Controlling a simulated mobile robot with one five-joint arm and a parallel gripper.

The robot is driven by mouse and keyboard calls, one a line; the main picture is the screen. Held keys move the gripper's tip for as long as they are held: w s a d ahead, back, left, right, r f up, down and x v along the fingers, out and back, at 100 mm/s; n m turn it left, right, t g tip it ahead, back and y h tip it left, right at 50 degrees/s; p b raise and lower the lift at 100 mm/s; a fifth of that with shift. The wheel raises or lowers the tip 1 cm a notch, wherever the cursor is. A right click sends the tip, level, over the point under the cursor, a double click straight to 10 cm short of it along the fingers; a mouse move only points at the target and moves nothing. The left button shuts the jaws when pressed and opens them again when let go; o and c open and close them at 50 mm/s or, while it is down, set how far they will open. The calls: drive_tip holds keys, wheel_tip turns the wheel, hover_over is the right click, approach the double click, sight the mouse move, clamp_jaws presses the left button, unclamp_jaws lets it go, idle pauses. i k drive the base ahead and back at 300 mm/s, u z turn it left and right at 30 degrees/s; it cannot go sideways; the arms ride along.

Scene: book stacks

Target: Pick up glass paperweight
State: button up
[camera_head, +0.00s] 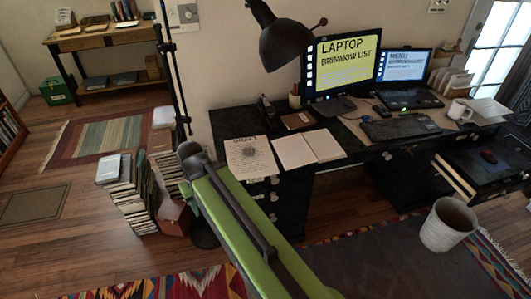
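I cannot make out a glass paperweight in this view. The likely resting places are small and dark here, such as the black desk (235,118), whose top carries several items. My own green arm runs from the bottom middle up and left to a dark grey joint, in front of the desk's left end. I see no gripper fingers, and the arm hides part of the floor and the desk's left side.
Stacks of books (125,195) stand on the floor left of my arm. A waste bin (447,225) stands at right. Floor at left is partly clear.

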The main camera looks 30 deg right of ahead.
sight(248, 150)
drive_tip(key=u, duration=0.2)
drive_tip(key=k, duration=0.15)
drive_tip(key=u, duration=3.25)
drive_tip(key=k, duration=1.95)
drive_tip(key=z, duration=1.2)
drive_tip(key=i, duration=1)
drive_tip(key=u, duration=0.05)
